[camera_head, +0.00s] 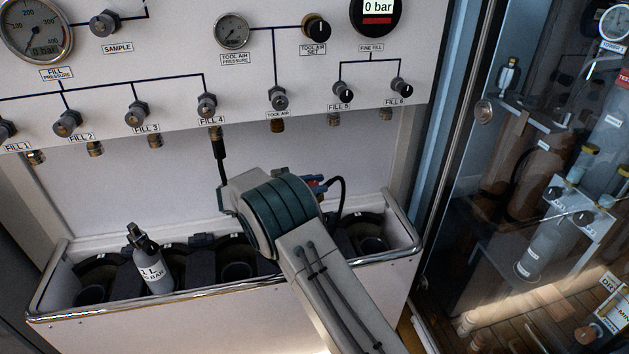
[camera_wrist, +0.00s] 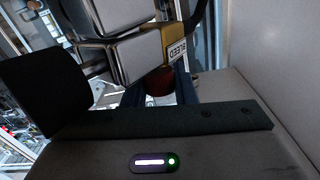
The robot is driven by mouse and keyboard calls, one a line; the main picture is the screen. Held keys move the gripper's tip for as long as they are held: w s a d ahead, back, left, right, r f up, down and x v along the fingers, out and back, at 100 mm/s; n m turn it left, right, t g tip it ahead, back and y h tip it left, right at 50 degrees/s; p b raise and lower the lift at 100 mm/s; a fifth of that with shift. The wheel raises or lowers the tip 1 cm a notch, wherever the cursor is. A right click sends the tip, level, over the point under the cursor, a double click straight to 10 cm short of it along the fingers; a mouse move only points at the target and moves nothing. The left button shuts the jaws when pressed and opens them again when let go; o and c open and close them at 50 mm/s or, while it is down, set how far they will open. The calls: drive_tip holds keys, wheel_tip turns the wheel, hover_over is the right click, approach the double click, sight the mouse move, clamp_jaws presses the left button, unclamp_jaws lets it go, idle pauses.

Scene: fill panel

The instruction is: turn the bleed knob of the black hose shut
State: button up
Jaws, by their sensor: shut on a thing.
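The black hose (camera_head: 220,158) hangs from the FILL 4 outlet and runs down behind my wrist. A black hose loop (camera_head: 341,192) shows right of the wrist, beside small red and blue parts. In the wrist view, a yellow block with a white BLEED label (camera_wrist: 178,50) is close to my gripper (camera_wrist: 150,72). The dark red bleed knob (camera_wrist: 160,86) shows partly beneath it, at the grey fingers. My gripper is shut on the knob, though the contact is partly hidden. In the head view my arm hides the gripper and the knob.
A rack with a metal rail (camera_head: 150,296) stands below the panel and holds a grey cylinder (camera_head: 153,262) at left. The FILL 4 valve (camera_head: 207,105) is above the hose. A glass-fronted cabinet (camera_head: 480,200) stands at right. The panel's lower wall (camera_head: 120,195) is bare at left.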

drive_tip(key=shift+m+g+h, duration=0.3)
drive_tip(key=shift+m+g, duration=0.9)
drive_tip(key=shift+g, duration=0.5)
drive_tip(key=o, duration=1)
